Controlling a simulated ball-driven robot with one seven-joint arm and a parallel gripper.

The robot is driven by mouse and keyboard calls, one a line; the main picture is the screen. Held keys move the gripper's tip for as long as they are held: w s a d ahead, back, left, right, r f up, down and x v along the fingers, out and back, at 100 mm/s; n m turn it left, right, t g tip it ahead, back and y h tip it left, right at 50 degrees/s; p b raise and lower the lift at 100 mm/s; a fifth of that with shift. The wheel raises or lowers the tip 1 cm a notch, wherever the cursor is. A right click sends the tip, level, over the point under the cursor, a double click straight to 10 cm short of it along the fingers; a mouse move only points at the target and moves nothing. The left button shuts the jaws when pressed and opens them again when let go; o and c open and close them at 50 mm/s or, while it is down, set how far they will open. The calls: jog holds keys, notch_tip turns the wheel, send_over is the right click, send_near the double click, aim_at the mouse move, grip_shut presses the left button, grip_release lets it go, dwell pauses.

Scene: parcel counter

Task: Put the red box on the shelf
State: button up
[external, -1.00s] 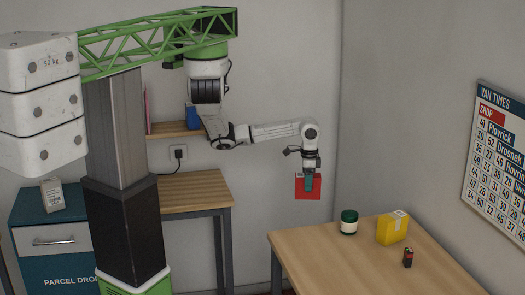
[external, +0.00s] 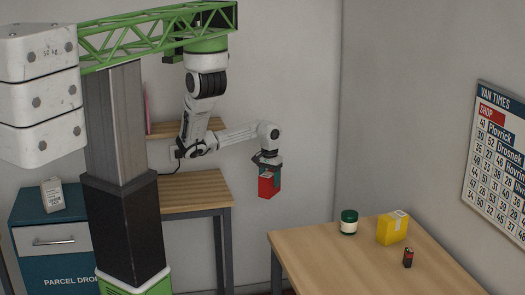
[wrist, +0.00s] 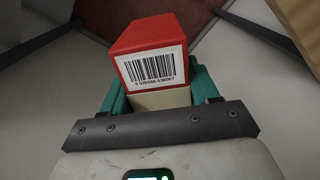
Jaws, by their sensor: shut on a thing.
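The red box (external: 267,186) hangs in the air in my gripper (external: 267,166), between the small table on the left and the right table. In the wrist view the red box (wrist: 150,40) sits between the teal fingers of my gripper (wrist: 160,92), its white barcode label facing the camera. My gripper is shut on it. The shelf (external: 213,125) is a wooden board on the back wall, partly hidden behind my arm and column. A pink upright item (external: 147,108) stands at its left end.
The small wooden table (external: 200,188) below the shelf looks bare where visible. The right table (external: 330,250) holds a green jar (external: 349,222), a yellow box (external: 392,228) and a battery (external: 408,257). A parcel drop cabinet (external: 55,240) bears a small box (external: 52,195).

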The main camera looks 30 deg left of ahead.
jog(key=s+a+r+m+b, duration=0.2)
jog(key=s+a+r+b, duration=0.15)
jog(key=a, duration=0.65)
jog(key=s+a+r+m+b, duration=0.2)
jog(key=s+a, duration=0.2)
jog(key=a, duration=0.6)
jog(key=s+a+r+m+b, duration=0.2)
jog(key=s+a+r+m, duration=0.15)
jog(key=s, duration=0.65)
jog(key=s+a+r+m+b, duration=0.2)
jog(key=s+a, duration=0.3)
jog(key=s, duration=0.6)
jog(key=p, duration=0.4)
send_over(178, 195)
notch_tip(178, 195, down, 10)
jog(key=shift+a+f+n, duration=0.15)
jog(key=shift+f+n, duration=0.1)
jog(key=shift+f, duration=1.4)
jog(key=shift+f, duration=0.1)
